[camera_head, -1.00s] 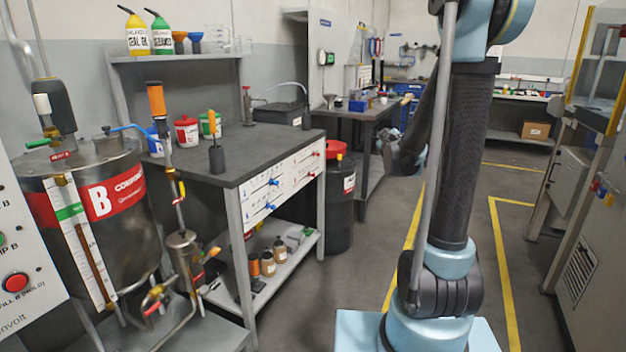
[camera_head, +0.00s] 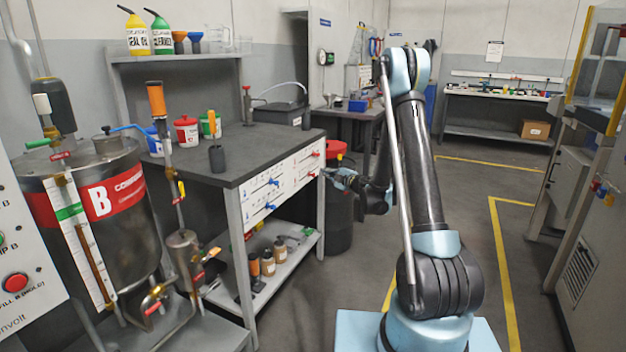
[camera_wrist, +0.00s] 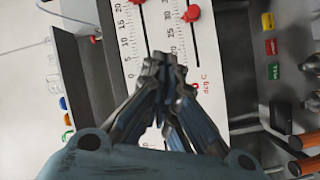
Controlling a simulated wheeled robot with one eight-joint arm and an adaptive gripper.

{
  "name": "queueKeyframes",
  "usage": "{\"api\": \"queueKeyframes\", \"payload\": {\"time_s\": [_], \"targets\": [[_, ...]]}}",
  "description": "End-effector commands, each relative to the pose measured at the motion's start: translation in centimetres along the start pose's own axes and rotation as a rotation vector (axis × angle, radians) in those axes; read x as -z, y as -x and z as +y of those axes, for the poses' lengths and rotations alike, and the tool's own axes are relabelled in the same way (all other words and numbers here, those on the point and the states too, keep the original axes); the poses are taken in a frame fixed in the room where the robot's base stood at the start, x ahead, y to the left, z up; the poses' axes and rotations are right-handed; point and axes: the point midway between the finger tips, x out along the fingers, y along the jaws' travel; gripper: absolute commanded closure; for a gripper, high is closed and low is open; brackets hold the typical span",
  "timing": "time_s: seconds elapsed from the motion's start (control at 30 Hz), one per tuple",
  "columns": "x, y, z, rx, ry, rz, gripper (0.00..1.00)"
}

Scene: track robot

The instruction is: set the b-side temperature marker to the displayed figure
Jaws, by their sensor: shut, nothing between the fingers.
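A white panel (camera_head: 272,194) with printed scales is on the front of the bench. Blue markers (camera_head: 271,182) sit on its left part and red markers (camera_head: 315,154) on its right part. The wrist view shows two scales; the right one, lettered "deg C" (camera_wrist: 188,84), has a red marker (camera_wrist: 192,13) near its upper end. Another red marker (camera_wrist: 138,1) is cut off at the top edge. My gripper (camera_wrist: 163,66) is shut and empty in front of the panel, apart from both markers in that view. It also shows in the head view (camera_head: 333,174). No displayed temperature is readable.
Tank B (camera_head: 122,200) with a red band and pipes stands at the left. A black drum (camera_head: 340,218) stands just beyond the bench, behind my gripper. The floor right of my arm is clear.

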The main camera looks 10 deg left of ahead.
Motion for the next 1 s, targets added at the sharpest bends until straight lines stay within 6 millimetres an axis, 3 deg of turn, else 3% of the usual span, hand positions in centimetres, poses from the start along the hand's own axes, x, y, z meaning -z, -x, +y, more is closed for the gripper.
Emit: {"api": "queueKeyframes", "payload": {"time_s": [0.1,0.2,0.47,0.93,1.0], "targets": [[0.2,-0.6,-2.5,0.042,0.020,0.034,1.00],[0.3,-0.8,-3.4,0.061,0.028,0.048,1.00],[0.5,-3.0,-3.9,0.066,0.031,0.053,1.00],[0.9,-11.1,-4.3,0.065,0.030,0.052,1.00],[-0.6,-11.1,-4.2,0.064,0.030,0.048,1.00]]}}
